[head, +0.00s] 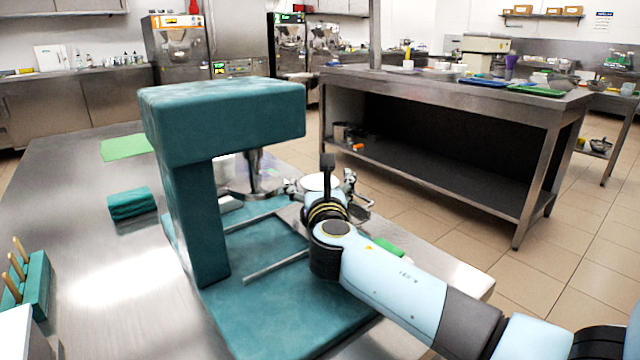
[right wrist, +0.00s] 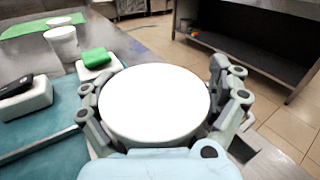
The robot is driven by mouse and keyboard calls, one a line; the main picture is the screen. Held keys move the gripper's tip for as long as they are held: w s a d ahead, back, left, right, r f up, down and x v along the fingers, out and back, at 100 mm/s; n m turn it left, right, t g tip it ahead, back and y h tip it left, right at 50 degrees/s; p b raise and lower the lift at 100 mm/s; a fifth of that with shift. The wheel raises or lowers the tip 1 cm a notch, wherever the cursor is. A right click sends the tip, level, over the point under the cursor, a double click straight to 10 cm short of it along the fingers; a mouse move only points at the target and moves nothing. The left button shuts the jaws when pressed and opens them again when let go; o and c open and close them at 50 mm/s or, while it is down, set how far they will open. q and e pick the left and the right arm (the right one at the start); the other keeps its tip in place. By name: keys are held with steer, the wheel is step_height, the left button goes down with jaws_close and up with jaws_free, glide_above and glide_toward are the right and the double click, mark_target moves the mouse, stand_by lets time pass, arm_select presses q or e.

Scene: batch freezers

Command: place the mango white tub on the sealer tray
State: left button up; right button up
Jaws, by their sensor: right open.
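A white round tub (right wrist: 155,104) with a plain white lid sits between the fingers of my right gripper (right wrist: 165,105) in the right wrist view. The fingers are open on either side of it; I cannot tell whether they touch it. No label shows, so I cannot tell its flavour. In the head view the tub's lid (head: 318,182) shows just beyond my right gripper (head: 320,187), right of the teal sealer (head: 222,115). The sealer has metal rods (head: 275,267) over its teal base; a separate tray is not clear. My left gripper is not in view.
Another white tub (right wrist: 62,44) and a green item (right wrist: 97,59) on a white block stand left in the wrist view. A rolled teal cloth (head: 132,203), a green mat (head: 125,147) and a teal stand with wooden sticks (head: 32,282) lie left of the sealer.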

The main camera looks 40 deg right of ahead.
steer(key=shift+r, duration=0.15)
steer(key=v, duration=1.2)
